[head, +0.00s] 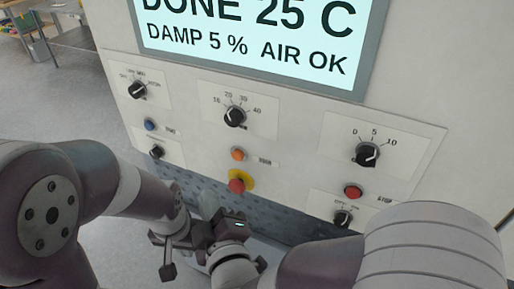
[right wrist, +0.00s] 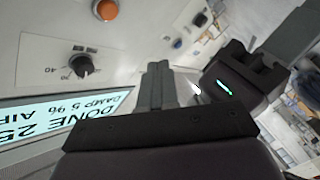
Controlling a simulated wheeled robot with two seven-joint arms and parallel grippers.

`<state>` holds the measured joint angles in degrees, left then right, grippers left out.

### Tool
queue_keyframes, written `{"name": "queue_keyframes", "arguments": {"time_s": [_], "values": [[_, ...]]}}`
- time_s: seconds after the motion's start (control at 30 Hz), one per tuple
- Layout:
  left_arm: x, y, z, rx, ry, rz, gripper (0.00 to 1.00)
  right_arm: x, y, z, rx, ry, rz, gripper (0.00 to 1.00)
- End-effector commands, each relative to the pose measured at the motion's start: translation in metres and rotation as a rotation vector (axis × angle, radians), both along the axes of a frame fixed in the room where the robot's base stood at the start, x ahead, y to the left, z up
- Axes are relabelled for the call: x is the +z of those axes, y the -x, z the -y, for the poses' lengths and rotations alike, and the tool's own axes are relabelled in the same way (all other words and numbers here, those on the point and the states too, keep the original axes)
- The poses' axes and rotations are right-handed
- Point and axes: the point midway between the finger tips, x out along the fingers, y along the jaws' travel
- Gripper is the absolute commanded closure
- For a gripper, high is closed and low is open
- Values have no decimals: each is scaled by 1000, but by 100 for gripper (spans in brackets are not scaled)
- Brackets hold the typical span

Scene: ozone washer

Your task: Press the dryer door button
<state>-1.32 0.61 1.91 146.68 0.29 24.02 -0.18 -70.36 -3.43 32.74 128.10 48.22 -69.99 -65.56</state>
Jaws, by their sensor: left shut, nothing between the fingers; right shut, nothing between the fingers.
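The orange button (head: 238,154) sits in the middle of the white control panel, with a small blurred label beside it that seems to read DOOR. It also shows at the top of the right wrist view (right wrist: 105,10). My right gripper (head: 208,206) is shut and empty, below and left of the orange button and apart from it. Its closed fingers show in the right wrist view (right wrist: 158,68). My left gripper (head: 167,256) is shut, lower in the head view, and close beside the right one; its fingertips are hard to make out.
A red button on a yellow base (head: 238,184) lies just below the orange one. A blue button (head: 150,125), a red STOP button (head: 353,191) and several black knobs share the panel. The display (head: 255,40) reads DONE 25 C. My arms crowd the space below.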

Motion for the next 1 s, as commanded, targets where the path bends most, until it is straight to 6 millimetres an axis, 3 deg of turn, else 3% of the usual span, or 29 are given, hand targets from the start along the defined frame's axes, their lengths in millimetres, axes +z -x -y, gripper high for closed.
{"name": "queue_keyframes", "arguments": {"time_s": [0.43, 1.0], "values": [[-3, 0, 0, 0, 0, 0, 100, 0, -6, 2, -2, 0, 5, 100], [-17, 0, 0, 0, 0, 0, 100, 0, -75, 27, -2, -1, 5, 100]]}}
